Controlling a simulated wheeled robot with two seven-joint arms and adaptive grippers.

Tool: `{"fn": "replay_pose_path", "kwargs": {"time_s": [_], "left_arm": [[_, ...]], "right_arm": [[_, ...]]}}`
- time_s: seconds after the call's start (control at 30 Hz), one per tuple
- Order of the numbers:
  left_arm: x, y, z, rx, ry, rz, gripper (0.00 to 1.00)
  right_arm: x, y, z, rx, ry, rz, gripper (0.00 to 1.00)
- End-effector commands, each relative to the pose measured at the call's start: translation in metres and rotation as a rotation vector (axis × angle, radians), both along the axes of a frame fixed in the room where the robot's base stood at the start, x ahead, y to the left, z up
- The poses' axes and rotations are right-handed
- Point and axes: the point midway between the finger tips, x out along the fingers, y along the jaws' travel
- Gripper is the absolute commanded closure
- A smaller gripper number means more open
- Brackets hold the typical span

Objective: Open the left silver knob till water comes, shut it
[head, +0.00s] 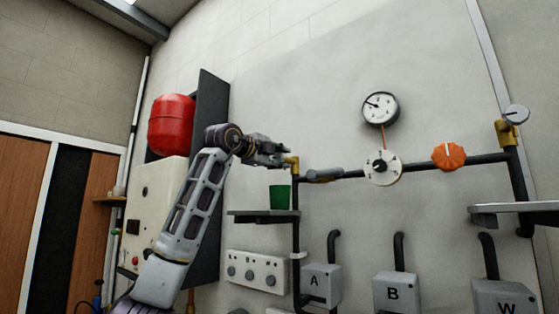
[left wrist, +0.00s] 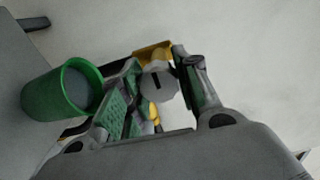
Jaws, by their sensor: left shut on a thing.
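The left silver knob (left wrist: 158,86), a pale round disc with a dark slot mark, sits between the fingers of my left gripper (left wrist: 155,72) in the left wrist view. The gripper is shut on it. In the head view my left gripper (head: 284,157) reaches the brass valve (head: 293,168) at the left pipe end and hides the knob. A green cup (head: 280,197) stands upright on a shelf just below the valve; it also shows in the left wrist view (left wrist: 45,98). Its inside looks grey; I cannot tell whether it holds water. No stream is visible. My right gripper is out of view.
Another silver knob (head: 516,114) is on a brass valve at the far right. The pipe carries a white dial (head: 382,168) and an orange knob (head: 448,156), with a gauge (head: 380,108) above. The dark shelf (head: 264,217) juts out below the left valve.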

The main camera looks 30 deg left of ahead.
Motion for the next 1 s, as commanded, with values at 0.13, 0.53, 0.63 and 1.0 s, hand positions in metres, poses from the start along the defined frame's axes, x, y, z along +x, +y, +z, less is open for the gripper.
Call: {"fn": "replay_pose_path", "kwargs": {"time_s": [0.13,0.53,0.63,1.0], "left_arm": [[-0.0001,0.0006,-0.0001,-0.028,0.002,0.001,0.92],[0.0001,0.0006,-0.0004,-0.036,0.005,0.001,0.92],[0.0001,0.0005,-0.0005,-0.035,0.005,0.001,0.58],[0.0001,0.0003,-0.0003,-0.035,0.004,0.0,0.46]], "right_arm": [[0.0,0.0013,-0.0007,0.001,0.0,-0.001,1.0],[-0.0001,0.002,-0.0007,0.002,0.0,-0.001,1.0],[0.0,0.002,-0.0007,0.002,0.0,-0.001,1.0],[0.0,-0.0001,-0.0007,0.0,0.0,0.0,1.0]]}}
